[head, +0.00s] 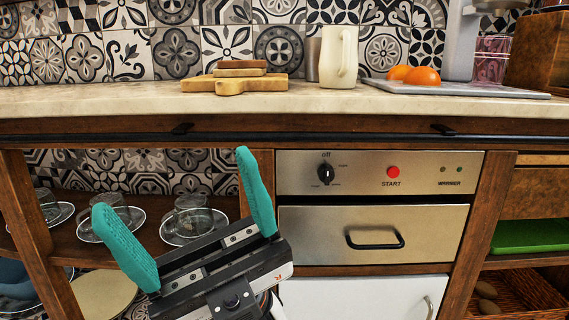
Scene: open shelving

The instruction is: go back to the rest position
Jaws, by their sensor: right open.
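My right gripper (191,220) shows in the lower left middle of the head view, with two teal fingers spread wide apart. It is open with nothing between its fingers. My left gripper is not in view.
Glass cups on saucers (192,222) stand on the shelf behind the gripper. The warmer (375,172) with a drawer is right of it. The counter (180,102) above holds cutting boards (236,83), a cream pitcher (338,57) and oranges (422,76) on a tray.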

